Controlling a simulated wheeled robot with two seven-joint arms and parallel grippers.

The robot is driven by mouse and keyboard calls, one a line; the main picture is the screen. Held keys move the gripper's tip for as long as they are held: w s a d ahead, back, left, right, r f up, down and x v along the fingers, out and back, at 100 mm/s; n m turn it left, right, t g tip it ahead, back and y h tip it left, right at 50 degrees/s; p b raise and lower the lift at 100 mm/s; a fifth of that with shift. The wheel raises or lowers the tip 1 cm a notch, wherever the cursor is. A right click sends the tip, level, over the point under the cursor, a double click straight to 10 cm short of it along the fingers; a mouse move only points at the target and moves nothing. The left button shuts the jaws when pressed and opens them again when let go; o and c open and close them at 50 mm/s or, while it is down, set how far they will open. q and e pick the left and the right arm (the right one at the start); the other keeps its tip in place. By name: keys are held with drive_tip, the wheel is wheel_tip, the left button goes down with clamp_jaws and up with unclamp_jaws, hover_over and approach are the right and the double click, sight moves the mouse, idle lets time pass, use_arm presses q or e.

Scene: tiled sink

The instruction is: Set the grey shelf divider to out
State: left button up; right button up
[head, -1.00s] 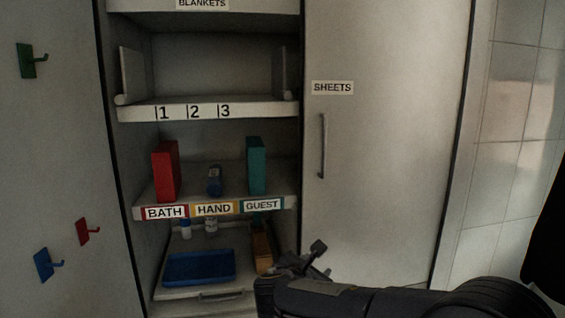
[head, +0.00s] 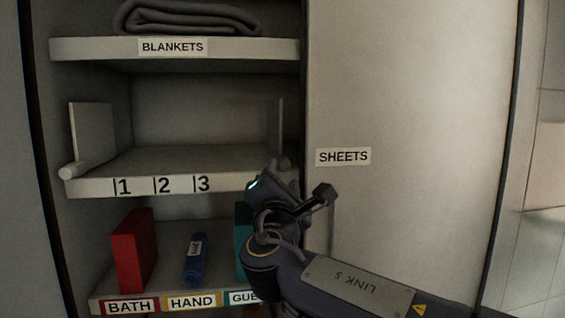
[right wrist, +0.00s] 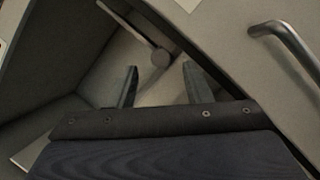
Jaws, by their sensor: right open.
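The shelf marked 1, 2, 3 (head: 150,185) has two upright dividers. A pale one (head: 92,133) with a round front knob stands at its left end. A darker grey one (head: 276,122) stands at its right end, its lower front partly behind my right gripper (head: 272,183). In the right wrist view, the two fingers of my right gripper (right wrist: 161,87) are apart with nothing between them. A grey bar with a rounded end, seemingly the grey divider's front knob (right wrist: 160,57), lies just beyond the fingertips, apart from them. My left gripper is out of view.
The closed SHEETS door (head: 410,90) stands right of the shelves; its handle (right wrist: 285,38) is close beside my right gripper. Below are a red box (head: 134,250), a blue roll (head: 195,259) and a teal box (head: 241,240). A folded blanket (head: 185,17) lies above.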

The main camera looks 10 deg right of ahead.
sight(284, 167)
drive_tip(key=shift+p+x, duration=0.5)
drive_tip(key=shift+x, duration=1.35)
drive_tip(key=shift+f, duration=0.1)
drive_tip(key=shift+c, duration=0.3)
clamp_jaws()
